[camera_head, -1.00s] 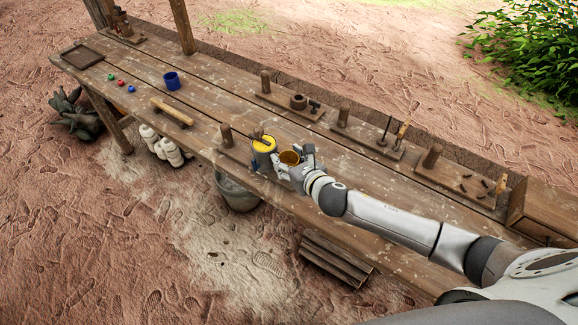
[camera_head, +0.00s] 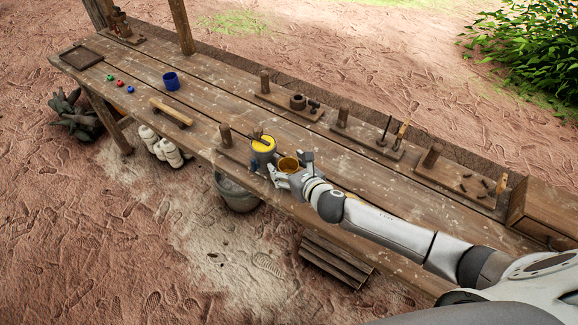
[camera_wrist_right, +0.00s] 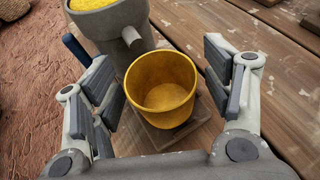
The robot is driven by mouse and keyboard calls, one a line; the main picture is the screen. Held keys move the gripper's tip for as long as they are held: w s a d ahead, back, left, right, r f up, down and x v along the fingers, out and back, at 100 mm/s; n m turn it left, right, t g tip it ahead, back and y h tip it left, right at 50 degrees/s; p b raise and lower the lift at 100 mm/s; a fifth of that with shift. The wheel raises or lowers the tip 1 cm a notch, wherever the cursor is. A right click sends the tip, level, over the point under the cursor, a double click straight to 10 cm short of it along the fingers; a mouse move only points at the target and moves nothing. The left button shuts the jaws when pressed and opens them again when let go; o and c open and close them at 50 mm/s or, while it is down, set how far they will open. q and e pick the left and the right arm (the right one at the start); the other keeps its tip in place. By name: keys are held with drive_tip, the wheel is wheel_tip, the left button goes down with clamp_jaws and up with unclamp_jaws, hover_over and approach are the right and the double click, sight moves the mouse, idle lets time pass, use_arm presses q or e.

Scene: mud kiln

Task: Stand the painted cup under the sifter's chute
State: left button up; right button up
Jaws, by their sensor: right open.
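The painted cup (camera_head: 288,164), yellow-orange, stands upright in front of the sifter. In the right wrist view the cup (camera_wrist_right: 163,88) is empty and stands on a small square wooden base (camera_wrist_right: 177,135). The sifter (camera_head: 263,153) is a grey drum with yellow material on top. Its short chute (camera_wrist_right: 132,37) points toward the cup's rim; I cannot tell whether its mouth is above the cup's opening. My right gripper (camera_wrist_right: 162,70) is open, one finger on each side of the cup, with gaps visible. My left gripper is not in view.
A blue cup (camera_head: 171,81), a wooden rolling pin (camera_head: 171,112) and small coloured balls (camera_head: 120,83) lie further left on the workbench. Wooden tool stands (camera_head: 290,103) line its back edge. A bucket (camera_head: 236,190) stands below the front edge. Bare planks lie between the cup and the stands.

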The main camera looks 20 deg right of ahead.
drive_tip(key=shift+r, duration=0.15)
drive_tip(key=v, duration=1.2)
